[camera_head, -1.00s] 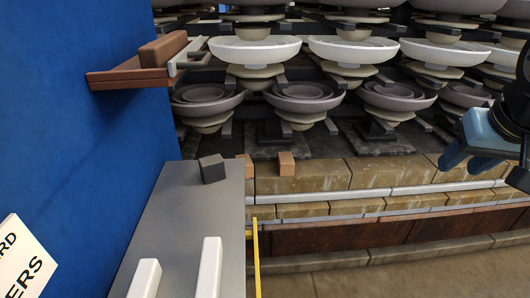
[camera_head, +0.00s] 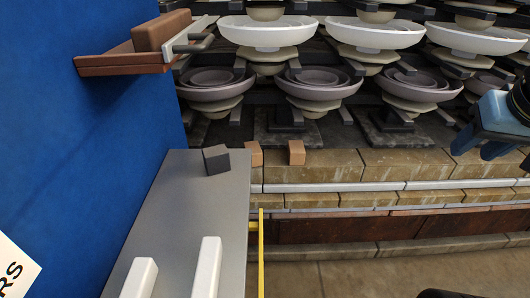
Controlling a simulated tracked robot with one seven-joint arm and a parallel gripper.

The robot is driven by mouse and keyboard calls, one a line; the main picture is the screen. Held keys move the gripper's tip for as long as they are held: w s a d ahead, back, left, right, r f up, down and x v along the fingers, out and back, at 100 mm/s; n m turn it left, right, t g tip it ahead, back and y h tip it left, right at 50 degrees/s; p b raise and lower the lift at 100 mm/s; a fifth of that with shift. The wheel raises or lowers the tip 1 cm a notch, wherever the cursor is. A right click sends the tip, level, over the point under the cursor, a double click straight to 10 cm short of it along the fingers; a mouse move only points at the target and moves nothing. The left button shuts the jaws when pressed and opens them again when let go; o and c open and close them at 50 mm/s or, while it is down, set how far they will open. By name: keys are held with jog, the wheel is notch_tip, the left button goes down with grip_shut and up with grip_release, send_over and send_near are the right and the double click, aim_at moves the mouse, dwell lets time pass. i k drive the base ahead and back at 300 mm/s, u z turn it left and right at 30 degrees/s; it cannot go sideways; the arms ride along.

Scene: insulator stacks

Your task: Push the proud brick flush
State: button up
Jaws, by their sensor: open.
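A brown brick (camera_head: 161,30) lies on a reddish-brown ledge (camera_head: 125,62) that sticks out by the blue wall at upper left. Two small orange-brown blocks, one at the grey table's far right corner (camera_head: 254,154) and one on the stone wall's top (camera_head: 297,152), stand near each other. I cannot tell which of these is the proud brick. My gripper (camera_head: 476,147) shows as blue jaws at the right edge, partly cut off by the frame. It is open and empty, well to the right of these bricks and apart from them.
A grey table (camera_head: 185,215) holds a dark cube (camera_head: 216,159) and two white bars (camera_head: 207,268). A yellow rail (camera_head: 261,250) runs along its right side. Insulator stacks (camera_head: 320,85) stand behind the low stone wall (camera_head: 355,165). The floor at lower right is mostly clear.

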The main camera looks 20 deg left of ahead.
aim_at(257, 153)
jog(key=u, duration=1.15)
jog(key=k, duration=0.95)
jog(key=u, duration=0.05)
jog(key=i, duration=0.95)
jog(key=z, duration=0.1)
